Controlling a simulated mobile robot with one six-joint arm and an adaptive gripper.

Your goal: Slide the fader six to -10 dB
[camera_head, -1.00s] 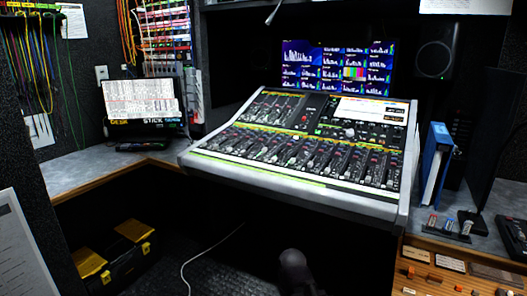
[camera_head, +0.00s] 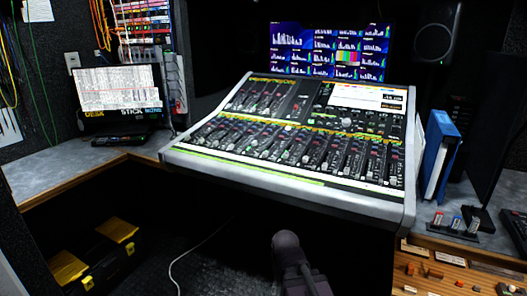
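The mixing console (camera_head: 290,183) stands sloped in the middle, with a long row of fader strips (camera_head: 300,150) across its lower part and a shorter bank (camera_head: 268,97) at upper left. The strip numbers and dB marks are too small to read, so I cannot tell which fader is six or where its cap stands. A dark grey part of my arm rises from the bottom edge, in front of and below the console, apart from the faders. My gripper's fingers do not show.
A monitor (camera_head: 328,50) with level meters stands behind the console. A laptop-like screen (camera_head: 117,90) is on the left desk. Blue binders (camera_head: 437,152) stand at right. Yellow-lidded cases (camera_head: 92,258) lie on the floor at lower left. Space under the console is dark.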

